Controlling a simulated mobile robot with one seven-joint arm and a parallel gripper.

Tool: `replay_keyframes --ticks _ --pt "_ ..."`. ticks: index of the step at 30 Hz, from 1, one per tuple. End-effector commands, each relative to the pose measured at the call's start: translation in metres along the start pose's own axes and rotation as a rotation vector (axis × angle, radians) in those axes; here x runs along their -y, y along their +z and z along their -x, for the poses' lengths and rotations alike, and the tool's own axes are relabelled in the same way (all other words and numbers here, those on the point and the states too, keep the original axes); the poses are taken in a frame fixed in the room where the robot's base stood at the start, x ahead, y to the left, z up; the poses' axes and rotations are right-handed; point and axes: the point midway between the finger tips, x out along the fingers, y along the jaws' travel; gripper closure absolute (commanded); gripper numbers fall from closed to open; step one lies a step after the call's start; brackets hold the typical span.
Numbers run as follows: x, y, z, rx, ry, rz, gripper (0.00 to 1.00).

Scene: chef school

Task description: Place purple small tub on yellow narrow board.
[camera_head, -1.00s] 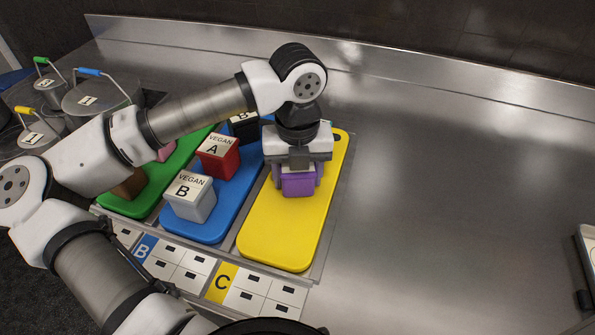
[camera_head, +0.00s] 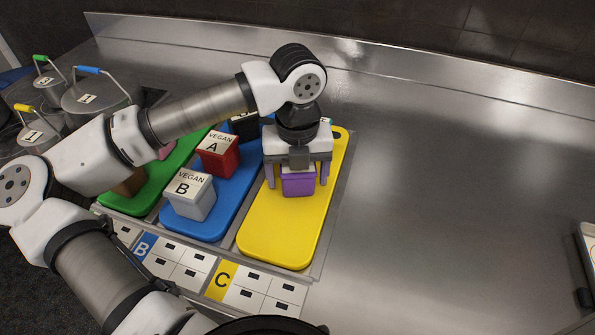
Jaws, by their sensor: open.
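The purple small tub (camera_head: 298,182) rests on the upper half of the yellow narrow board (camera_head: 280,232). My gripper (camera_head: 298,178) is directly above and around the tub, pointing down. Its fingers stand apart on the left and right sides of the tub, with a gap showing beside it. The gripper body hides the top of the tub. Part of the board's far end is hidden behind my gripper.
Left of the yellow board lies a blue board (camera_head: 203,228) with a red tub (camera_head: 218,155), a white tub (camera_head: 190,196) and a black tub (camera_head: 244,128). A green board (camera_head: 128,203) lies further left. Lidded pots (camera_head: 98,98) stand at far left. The steel counter (camera_head: 450,190) is clear on the right.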

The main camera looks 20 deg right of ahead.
Motion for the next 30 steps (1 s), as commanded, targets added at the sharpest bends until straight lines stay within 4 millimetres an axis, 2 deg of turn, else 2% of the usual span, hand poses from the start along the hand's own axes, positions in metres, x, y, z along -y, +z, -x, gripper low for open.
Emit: replay_keyframes --ticks 4,12,18,23,30 --pt "0.000 0.001 0.018 0.003 0.003 0.002 0.22" --pt "0.000 0.001 0.078 0.004 0.003 0.002 0.22" --pt "0.000 0.001 0.110 0.002 0.002 0.001 0.22" --pt "0.000 0.000 0.121 0.001 0.001 0.000 0.22" --pt "0.000 0.000 0.122 0.000 0.000 -0.001 0.22"
